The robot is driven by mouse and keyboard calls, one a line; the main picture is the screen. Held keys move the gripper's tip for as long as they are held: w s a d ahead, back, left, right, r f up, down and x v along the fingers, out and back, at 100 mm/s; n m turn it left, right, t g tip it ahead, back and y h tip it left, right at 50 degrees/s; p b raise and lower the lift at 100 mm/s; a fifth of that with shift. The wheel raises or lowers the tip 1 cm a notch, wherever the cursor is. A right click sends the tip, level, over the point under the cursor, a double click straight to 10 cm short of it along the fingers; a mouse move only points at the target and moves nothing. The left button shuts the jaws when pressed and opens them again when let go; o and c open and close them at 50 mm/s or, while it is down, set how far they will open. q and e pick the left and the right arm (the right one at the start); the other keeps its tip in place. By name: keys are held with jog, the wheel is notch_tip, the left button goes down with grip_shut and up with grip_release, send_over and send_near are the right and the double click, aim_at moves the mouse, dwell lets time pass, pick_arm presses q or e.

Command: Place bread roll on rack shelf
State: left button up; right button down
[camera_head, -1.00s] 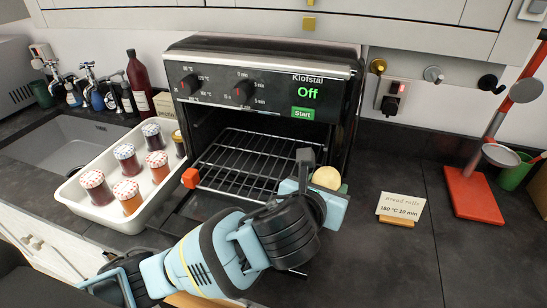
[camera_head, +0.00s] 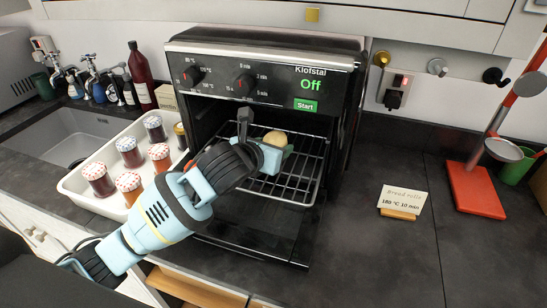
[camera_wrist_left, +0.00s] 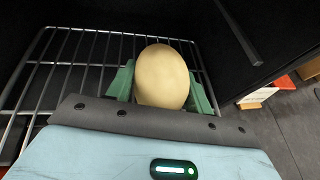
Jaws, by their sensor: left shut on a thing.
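The bread roll (camera_head: 275,138) is pale and rounded. It is held in my left gripper (camera_head: 273,145), inside the open oven over the wire rack shelf (camera_head: 308,160). In the left wrist view the roll (camera_wrist_left: 162,76) sits between the two green fingers (camera_wrist_left: 162,88), with the rack bars (camera_wrist_left: 72,62) below and to the left. I cannot tell whether the roll touches the rack. The oven (camera_head: 262,68) has its door lowered and its display reads Off. My right gripper is not in view.
A white tray (camera_head: 85,200) with several jam jars stands left of the oven, by the sink (camera_head: 65,137). A card (camera_head: 402,198) reading "Bread rolls" stands on the right counter. A red-based stand (camera_head: 476,190) is farther right. The counter between oven and card is clear.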

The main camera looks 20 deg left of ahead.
pick_arm(q)
jog(key=shift+f, duration=1.75)
jog(key=shift+f, duration=0.1)
jog(key=o, duration=1)
jog(key=shift+o, duration=0.2)
jog(key=v, duration=1.2)
